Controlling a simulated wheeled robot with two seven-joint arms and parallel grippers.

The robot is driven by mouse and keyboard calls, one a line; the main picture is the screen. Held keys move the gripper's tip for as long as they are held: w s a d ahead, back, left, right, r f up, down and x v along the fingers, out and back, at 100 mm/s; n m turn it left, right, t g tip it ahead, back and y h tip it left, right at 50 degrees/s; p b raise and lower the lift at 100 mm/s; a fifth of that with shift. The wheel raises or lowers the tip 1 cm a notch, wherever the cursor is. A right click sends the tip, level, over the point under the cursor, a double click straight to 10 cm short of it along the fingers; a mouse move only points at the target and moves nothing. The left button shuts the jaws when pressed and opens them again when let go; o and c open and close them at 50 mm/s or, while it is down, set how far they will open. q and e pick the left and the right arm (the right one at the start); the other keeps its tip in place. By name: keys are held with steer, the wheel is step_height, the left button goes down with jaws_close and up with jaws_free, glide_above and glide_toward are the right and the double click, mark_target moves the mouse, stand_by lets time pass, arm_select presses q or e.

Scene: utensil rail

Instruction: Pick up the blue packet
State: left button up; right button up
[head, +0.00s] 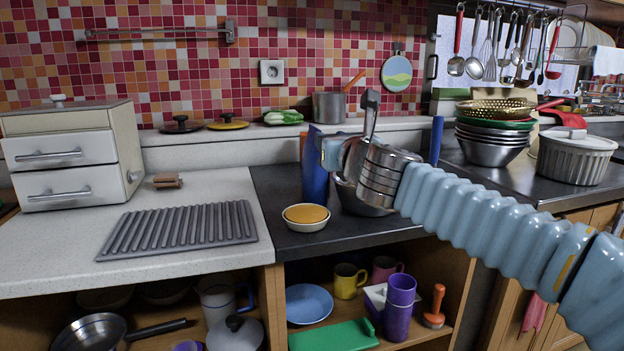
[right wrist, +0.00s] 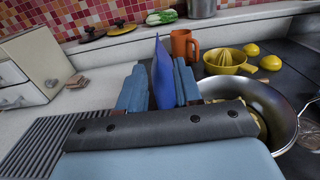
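The blue packet (head: 315,170) stands upright on the dark counter in the head view, partly hidden by my right gripper. In the right wrist view the packet (right wrist: 163,75) is seen nearly edge-on, with a narrow pointed top. My right gripper (head: 328,152) is at the packet's upper right side in the head view. In the right wrist view its two blue fingers (right wrist: 160,88) stand on either side of the packet, very close to it. I cannot tell whether both fingers touch it. My left gripper is not in view.
A bowl with orange contents (head: 306,215) stands just in front of the packet. A metal pan (right wrist: 262,108) lies to the right, partly behind my arm. An orange mug (right wrist: 184,46) and a yellow juicer (right wrist: 228,63) stand behind. The pale counter left holds a ribbed mat (head: 180,229).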

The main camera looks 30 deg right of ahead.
mark_target(315, 129)
steer(key=p+x, duration=0.1)
steer(key=x, duration=0.9)
steer(key=shift+w+r, duration=0.15)
steer(key=shift+w, duration=0.05)
jaws_close()
stand_by(1.0)
